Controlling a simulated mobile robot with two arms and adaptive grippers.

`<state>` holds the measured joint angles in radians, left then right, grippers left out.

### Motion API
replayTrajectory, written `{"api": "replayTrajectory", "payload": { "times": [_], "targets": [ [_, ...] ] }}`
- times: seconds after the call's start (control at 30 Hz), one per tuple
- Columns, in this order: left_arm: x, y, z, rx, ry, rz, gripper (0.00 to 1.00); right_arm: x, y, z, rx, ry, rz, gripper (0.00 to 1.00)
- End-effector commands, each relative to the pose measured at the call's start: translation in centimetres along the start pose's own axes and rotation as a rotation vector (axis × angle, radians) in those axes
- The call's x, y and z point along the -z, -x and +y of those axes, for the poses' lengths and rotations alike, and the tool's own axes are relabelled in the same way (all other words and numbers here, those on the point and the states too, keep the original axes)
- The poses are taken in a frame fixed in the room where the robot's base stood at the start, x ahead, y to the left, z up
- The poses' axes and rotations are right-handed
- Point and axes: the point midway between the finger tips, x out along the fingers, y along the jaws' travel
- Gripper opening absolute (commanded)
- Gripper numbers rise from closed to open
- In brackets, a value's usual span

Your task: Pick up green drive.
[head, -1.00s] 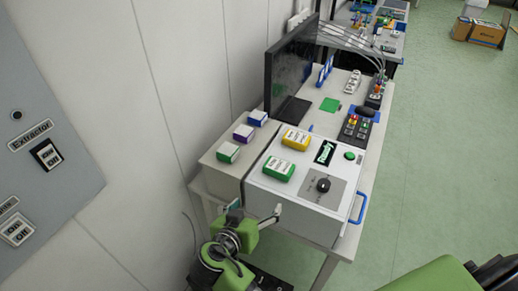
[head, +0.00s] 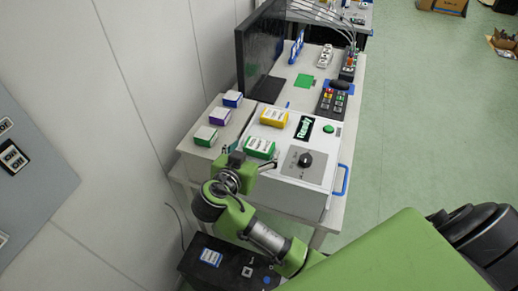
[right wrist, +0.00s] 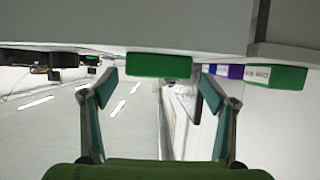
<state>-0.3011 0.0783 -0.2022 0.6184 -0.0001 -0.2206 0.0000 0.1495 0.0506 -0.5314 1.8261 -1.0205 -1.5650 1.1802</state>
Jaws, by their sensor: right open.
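A green drive (head: 260,148) with a white label lies on the near left of the white machine's top. A second, smaller green drive (head: 205,135) lies on the grey box to its left. My right gripper (head: 252,164) is open at the machine's near edge, just in front of the larger green drive. In the right wrist view, which looks upside down, a green drive (right wrist: 160,66) shows between and beyond the open fingers (right wrist: 160,86), with nothing held. Another green drive (right wrist: 276,76) shows at the right there. My left gripper is not in view.
A yellow drive (head: 274,117) lies behind the larger green one. Purple (head: 219,117) and blue (head: 232,99) drives lie on the grey box (head: 236,126). A knob (head: 305,160), a display reading Ready (head: 305,127) and a monitor (head: 262,55) stand close by.

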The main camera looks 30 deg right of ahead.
Motion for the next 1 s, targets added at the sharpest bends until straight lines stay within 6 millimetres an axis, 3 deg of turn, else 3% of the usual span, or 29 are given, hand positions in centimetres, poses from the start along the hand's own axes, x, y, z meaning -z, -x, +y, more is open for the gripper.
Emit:
{"api": "replayTrajectory", "payload": {
  "times": [0.2,0.47,0.5,0.67,1.0],
  "targets": [
    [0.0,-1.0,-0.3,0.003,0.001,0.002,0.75,0.1,-3.0,0.3,-0.001,0.0,0.002,0.78],
    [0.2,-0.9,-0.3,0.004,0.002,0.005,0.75,0.1,-3.4,0.3,0.0,0.0,0.0,0.78],
    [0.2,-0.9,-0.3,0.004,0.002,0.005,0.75,0.1,-3.4,0.3,0.0,0.0,0.0,0.76],
    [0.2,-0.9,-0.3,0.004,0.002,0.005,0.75,0.1,-3.4,0.3,0.0,0.0,0.0,0.34],
    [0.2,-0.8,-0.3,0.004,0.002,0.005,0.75,0.3,-3.3,0.3,0.0,0.0,0.0,0.34]
  ]
}}
